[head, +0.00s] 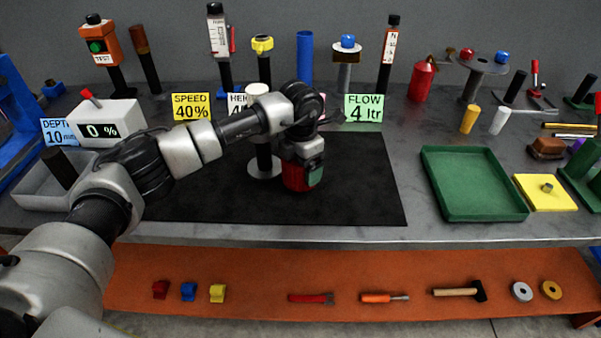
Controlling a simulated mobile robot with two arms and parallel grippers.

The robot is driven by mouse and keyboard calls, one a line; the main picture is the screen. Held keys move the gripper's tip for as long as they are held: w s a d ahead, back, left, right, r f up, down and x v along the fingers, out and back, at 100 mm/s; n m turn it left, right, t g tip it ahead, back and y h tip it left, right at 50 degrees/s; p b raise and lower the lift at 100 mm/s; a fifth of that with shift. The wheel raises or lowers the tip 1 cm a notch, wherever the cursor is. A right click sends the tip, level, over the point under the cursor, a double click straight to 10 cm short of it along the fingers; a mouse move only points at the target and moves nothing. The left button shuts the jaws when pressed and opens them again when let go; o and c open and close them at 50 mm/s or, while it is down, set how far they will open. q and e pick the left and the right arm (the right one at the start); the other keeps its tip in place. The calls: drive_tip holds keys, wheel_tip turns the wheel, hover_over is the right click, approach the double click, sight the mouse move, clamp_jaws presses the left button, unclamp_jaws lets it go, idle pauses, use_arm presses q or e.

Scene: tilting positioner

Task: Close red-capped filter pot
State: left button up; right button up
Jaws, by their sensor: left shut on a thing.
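My left gripper (302,162) reaches over the dark mat from the left and points down. It is shut on a dark red piece (294,182) with a green face, low over the mat; the jaws hide much of it, and I cannot tell if it touches the mat. I cannot tell whether this piece is the pot's cap. Just left of it, a black post on a round pale base (263,169) stands on the mat, its top partly hidden by my arm. No clearly recognisable filter pot shows. My right gripper is not in view.
The dark mat (365,205) is mostly clear right of the gripper. A green tray (475,209) and a yellow plate (560,202) lie to the right. Label cards, including a FLOW card (363,108), and several upright posts line the back. An orange shelf (250,275) below holds tools.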

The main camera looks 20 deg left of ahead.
use_arm(q)
drive_tip(key=s+d+r+b, duration=0.2)
drive_tip(key=s+d+r, duration=0.5)
drive_tip(key=s+r, duration=0.1)
drive_tip(key=shift+s+d+r, duration=0.15)
drive_tip(key=shift+s+d, duration=0.05)
drive_tip(key=shift+s, duration=0.35)
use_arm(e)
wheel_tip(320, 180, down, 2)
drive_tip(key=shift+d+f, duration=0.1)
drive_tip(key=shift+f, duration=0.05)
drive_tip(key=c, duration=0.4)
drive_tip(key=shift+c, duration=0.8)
use_arm(q)
drive_tip(key=s+a+f+m, duration=0.3)
drive_tip(key=s+a+m, duration=0.1)
drive_tip(key=m, duration=1)
drive_tip(key=s+a+f+m, duration=0.3)
drive_tip(key=s+a+m, duration=0.1)
drive_tip(key=m, duration=1)
drive_tip(key=shift+s+a+m, duration=0.3)
drive_tip(key=shift+a+m, duration=0.1)
drive_tip(key=shift+a, duration=0.3)
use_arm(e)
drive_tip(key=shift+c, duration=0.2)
